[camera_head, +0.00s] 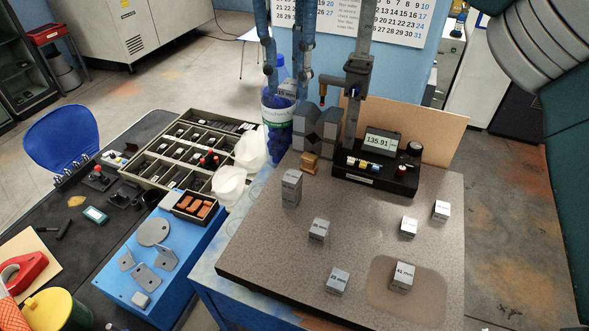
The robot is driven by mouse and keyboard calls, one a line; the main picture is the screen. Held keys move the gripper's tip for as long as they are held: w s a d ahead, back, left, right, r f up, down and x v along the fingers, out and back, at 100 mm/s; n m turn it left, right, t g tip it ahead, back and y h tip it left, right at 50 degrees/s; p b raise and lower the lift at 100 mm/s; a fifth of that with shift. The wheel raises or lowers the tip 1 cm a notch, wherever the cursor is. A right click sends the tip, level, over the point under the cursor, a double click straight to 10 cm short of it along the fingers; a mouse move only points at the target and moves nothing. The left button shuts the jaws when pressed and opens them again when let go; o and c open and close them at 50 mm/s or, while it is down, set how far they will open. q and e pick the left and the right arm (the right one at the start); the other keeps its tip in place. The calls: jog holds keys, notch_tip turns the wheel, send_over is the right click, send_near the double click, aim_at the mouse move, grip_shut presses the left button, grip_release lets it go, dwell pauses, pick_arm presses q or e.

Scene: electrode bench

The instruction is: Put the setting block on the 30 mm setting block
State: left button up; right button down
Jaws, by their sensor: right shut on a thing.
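My right gripper (287,84) comes down from the top with two blue jointed fingers. It is shut on a small grey setting block (287,90), held up in front of a blue-and-white bottle, well above the stone plate. Several grey labelled blocks stand on the plate: a tall one (291,188), one left of centre (318,231), one near the front (337,281), one reading 41 mm (402,278) and two smaller ones (409,227) and (441,211) at the right. I cannot read for sure which is the 30 mm setting block. My left gripper is not visible.
The stone plate (240,262) has bare room between the blocks. A height gauge (372,168) with a display reading 135.91 stands at its back, beside grey V-blocks (318,130). A sorting tray (150,175), blue box (120,285) and crumpled white cloths (230,185) lie left.

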jog(key=p, duration=0.3)
send_over(292, 176)
notch_tip(292, 176, down, 12)
jog(key=shift+f, duration=0.8)
notch_tip(292, 176, down, 4)
jog(key=shift+f+p, duration=0.1)
jog(key=shift+p, duration=0.45)
jog(key=shift+f, duration=0.2)
jog(key=c, duration=1.4)
grip_release()
jog(key=shift+o, duration=0.2)
